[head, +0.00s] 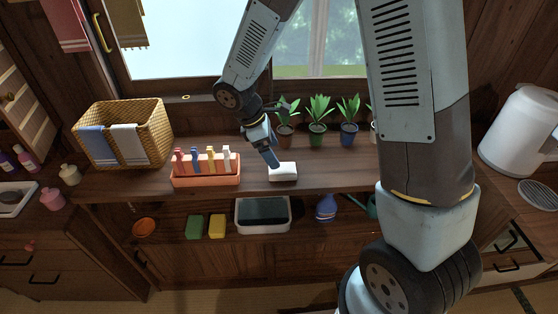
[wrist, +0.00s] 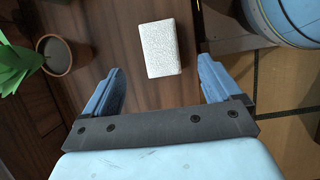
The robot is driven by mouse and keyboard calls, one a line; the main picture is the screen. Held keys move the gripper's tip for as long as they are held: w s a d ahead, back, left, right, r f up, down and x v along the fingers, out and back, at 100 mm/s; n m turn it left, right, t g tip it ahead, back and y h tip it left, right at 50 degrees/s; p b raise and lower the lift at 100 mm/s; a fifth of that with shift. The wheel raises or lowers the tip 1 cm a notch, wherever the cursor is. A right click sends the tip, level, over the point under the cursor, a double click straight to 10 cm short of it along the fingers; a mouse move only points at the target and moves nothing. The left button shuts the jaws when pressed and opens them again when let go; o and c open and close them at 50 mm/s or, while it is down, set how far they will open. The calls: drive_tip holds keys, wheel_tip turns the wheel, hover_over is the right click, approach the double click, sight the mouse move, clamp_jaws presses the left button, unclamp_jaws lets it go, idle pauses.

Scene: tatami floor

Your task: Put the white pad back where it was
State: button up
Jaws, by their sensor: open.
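The white pad (head: 283,172) lies on the wooden counter, to the right of the orange rack of brushes. In the wrist view the white pad (wrist: 161,48) is a pale speckled block on dark wood, beyond the fingertips and roughly between their lines. My gripper (head: 272,158) is over the pad in the head view, coming down from above. In the wrist view my gripper (wrist: 160,82) is open, with a blue finger on each side and nothing between them. The head view does not show clearly whether the gripper touches the pad.
The orange rack (head: 206,177) holding several brushes stands left of the pad. A wicker basket (head: 150,118) is farther left. Potted plants (head: 318,138) stand behind, near the window. Counter right of the pad looks clear.

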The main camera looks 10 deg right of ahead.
drive_tip(key=s+d+r+m+t+y, duration=0.1)
drive_tip(key=s+d+r+m, duration=0.3)
drive_tip(key=r, duration=0.5)
drive_tip(key=s+d+r+m+t+y, duration=0.1)
drive_tip(key=d+r+m, duration=0.4)
drive_tip(key=d+r, duration=0.3)
drive_tip(key=s+d+r+m+t+y, duration=0.1)
drive_tip(key=s+d+r+m+t, duration=0.1)
drive_tip(key=s, duration=0.4)
drive_tip(key=s+d+r+m+t+y, duration=0.1)
drive_tip(key=s+d+r+m, duration=0.4)
drive_tip(key=s+r+m, duration=0.1)
drive_tip(key=shift+s+d+r+m+t+y, duration=0.15)
drive_tip(key=shift+d+r+m+t+y, duration=0.2)
drive_tip(key=shift+r, duration=0.45)
drive_tip(key=shift+a, duration=0.1)
